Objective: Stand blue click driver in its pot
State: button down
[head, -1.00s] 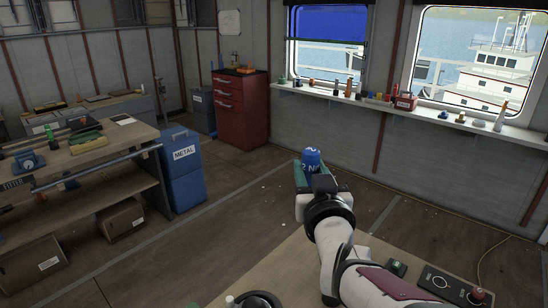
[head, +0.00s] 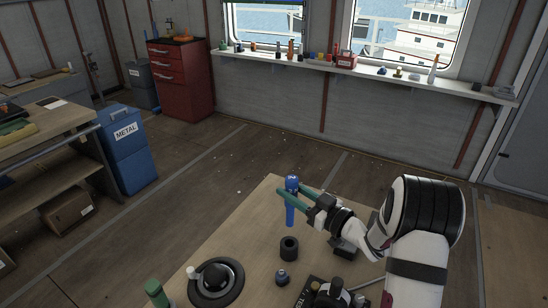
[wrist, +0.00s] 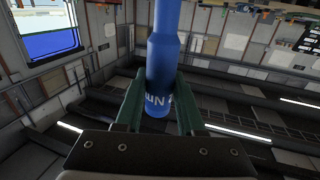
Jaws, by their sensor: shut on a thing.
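The blue click driver (head: 290,212) is upright in my gripper (head: 288,190), its narrower part hanging down above the table. My gripper's green fingers are shut on its upper part. The wrist view shows the driver (wrist: 162,60) between the two fingers (wrist: 160,108), with white lettering partly hidden. A short black cylindrical pot (head: 289,250) with an open top stands on the table. In the head view the driver's lower end appears just above the pot; whether it is directly over the opening I cannot tell.
A round black dish (head: 216,280) is left of the pot on the wooden table (head: 245,220). A small dark blue-grey item (head: 282,277) stands in front of the pot. A green cylinder (head: 156,292) is at the front left. Black items crowd the front right.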

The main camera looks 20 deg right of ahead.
aim_at(293, 214)
jog(key=shift+s+f, duration=0.2)
jog(key=shift+f, duration=0.05)
jog(key=shift+d+f, duration=0.1)
jog(key=shift+f, duration=3.2)
